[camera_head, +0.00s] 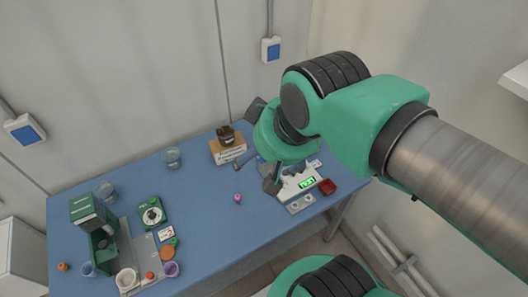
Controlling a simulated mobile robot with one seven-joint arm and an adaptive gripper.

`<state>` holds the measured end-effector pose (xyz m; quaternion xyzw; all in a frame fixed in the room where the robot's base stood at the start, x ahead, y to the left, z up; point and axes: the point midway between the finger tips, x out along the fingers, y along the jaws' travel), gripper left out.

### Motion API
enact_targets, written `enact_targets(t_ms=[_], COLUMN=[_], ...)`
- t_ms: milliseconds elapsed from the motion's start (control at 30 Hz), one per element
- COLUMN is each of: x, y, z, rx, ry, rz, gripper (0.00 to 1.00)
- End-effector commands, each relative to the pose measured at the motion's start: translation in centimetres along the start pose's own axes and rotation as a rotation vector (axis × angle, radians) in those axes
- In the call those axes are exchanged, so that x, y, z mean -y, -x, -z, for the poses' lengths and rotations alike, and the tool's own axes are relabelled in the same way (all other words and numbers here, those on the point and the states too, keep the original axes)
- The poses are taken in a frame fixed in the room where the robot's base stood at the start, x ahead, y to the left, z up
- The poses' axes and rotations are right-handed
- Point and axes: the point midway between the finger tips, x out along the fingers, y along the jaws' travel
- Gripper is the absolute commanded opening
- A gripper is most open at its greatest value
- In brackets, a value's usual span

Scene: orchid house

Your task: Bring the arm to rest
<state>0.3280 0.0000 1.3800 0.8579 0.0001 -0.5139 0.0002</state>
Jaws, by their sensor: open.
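My green arm reaches in from the right and bends down over the right part of the blue table (215,230). My gripper (257,170) points down above the table, its fingers apart, with nothing seen between them. It is close to a white scale (296,188) with a lit green display, and partly hides it. I cannot tell whether a finger touches the scale. A small pink item (238,198) lies on the table to the lower left of the gripper.
A green machine (92,225), glass beakers (172,157) and small items fill the left side. The table's middle front is clear.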

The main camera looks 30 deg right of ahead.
Motion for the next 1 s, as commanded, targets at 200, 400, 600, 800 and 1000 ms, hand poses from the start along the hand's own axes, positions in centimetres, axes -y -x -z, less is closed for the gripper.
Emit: enact_targets(t_ms=[200, 400, 600, 800, 1000], x=[0.0, 0.0, 0.0, 0.0, 0.0], y=[0.0, -1.1, -3.4, -5.6, -6.5], z=[0.0, -0.5, -1.8, -3.0, -3.4], rx=[0.0, 0.0, 0.0, 0.0, 0.0], ry=[0.0, 0.0, 0.0, 0.0, 0.0], rz=[0.0, 0.0, 0.0, 0.0, 0.0], gripper=[0.84, 0.84, 0.84, 0.84, 0.84])
